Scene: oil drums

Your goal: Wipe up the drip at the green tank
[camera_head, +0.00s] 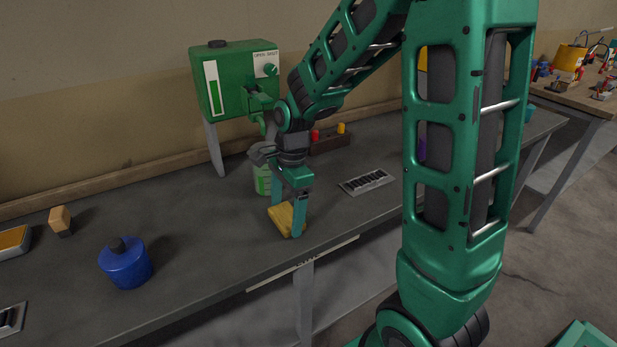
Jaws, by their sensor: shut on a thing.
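The green tank (235,83) stands on legs at the back of the dark bench, with a white level strip and a knob on its front. A tap hangs at its right, above a white and green can (262,180). My gripper (288,220) points down in front of the can, near the bench's front edge. It is shut on a yellow sponge or cloth (283,218), which is at or just above the bench top; I cannot tell if it touches. No drip can be made out; my gripper and the can hide part of the bench there.
A blue bottle (126,263) and a small wooden block (61,221) stand on the left. A slotted plate (367,182) lies right of my gripper. A dark rack (330,141) stands behind. The bench (195,240) is clear between bottle and gripper.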

